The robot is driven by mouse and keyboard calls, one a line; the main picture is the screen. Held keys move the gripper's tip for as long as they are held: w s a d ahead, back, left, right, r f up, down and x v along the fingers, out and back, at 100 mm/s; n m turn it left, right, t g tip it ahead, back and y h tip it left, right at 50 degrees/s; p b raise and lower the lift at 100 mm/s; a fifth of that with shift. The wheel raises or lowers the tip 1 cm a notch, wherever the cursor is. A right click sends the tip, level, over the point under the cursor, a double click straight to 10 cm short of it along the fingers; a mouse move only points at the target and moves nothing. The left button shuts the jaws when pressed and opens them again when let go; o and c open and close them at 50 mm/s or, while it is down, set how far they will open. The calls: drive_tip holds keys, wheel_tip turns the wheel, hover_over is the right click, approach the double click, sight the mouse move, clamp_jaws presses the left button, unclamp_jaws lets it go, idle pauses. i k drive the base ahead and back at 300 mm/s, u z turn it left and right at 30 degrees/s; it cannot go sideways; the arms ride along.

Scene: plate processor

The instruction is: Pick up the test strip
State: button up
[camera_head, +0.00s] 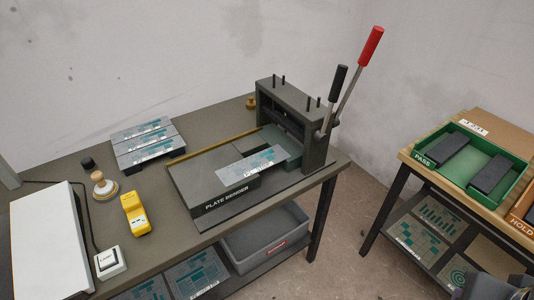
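A pale strip with a teal printed pattern (252,164) lies flat on the grey plate bender (214,190), slanting across its front bed below the upright press frame. Several similar teal-patterned strips (143,134) lie side by side on a dark rack at the back left of the table. I cannot tell from their markings which one is the test strip. I cannot make out my gripper; only a cropped grey shape shows at the bottom right corner, and no fingers can be seen on it.
The bender's red-handled lever (370,46) and black-handled lever (338,81) rise at its right. A yellow handheld device (135,214), a round knob-topped stamp (103,186) and a white button box (110,262) stand left. A green PASS tray (467,147) sits on the right-hand table.

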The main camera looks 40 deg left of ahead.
sight(231, 175)
drive_tip(key=i, duration=1.55)
drive_tip(key=u, duration=3.9)
